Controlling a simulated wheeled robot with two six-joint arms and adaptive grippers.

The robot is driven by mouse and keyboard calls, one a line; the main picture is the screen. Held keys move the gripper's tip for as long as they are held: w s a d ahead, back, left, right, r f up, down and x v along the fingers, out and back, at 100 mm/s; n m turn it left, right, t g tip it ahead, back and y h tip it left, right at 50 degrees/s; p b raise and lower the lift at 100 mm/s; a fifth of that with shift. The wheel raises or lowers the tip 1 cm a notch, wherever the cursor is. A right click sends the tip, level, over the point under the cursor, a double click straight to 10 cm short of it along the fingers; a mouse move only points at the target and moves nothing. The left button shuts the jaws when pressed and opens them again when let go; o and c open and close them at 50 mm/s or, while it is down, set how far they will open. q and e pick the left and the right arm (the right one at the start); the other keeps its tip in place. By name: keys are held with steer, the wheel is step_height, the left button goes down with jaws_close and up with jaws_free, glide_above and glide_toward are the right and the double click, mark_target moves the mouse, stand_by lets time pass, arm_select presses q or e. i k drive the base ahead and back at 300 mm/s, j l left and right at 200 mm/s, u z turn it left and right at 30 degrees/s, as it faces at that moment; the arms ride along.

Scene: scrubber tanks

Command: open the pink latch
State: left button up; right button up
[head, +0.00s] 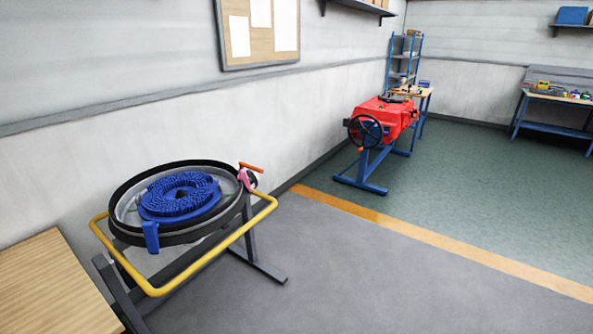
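A pink latch (244,179) sits on the right side of the rim of a round black tank (122,232). A red-orange handle (252,167) is at the latch's top, and a dark part lies beside it. The latch is small here, and I cannot tell whether it is open or shut. A blue ring-shaped brush or pad (180,195) lies in the tank, and a blue tab (151,238) hangs over the front rim. Neither of my grippers is in view.
A yellow tubular rail (229,238) runs around the tank's front on a dark stand (262,262). A wooden tabletop (50,290) is at the lower left. A red machine with a handwheel (385,118) stands farther back. The grey floor (370,285) to the right is clear.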

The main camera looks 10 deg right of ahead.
mark_target(242, 175)
steer(key=u, duration=0.25)
steer(key=i+l+u, duration=0.8)
steer(key=l, duration=0.25)
steer(key=i+l+u, duration=0.25)
steer(key=l, duration=0.2)
steer(key=k, duration=0.1)
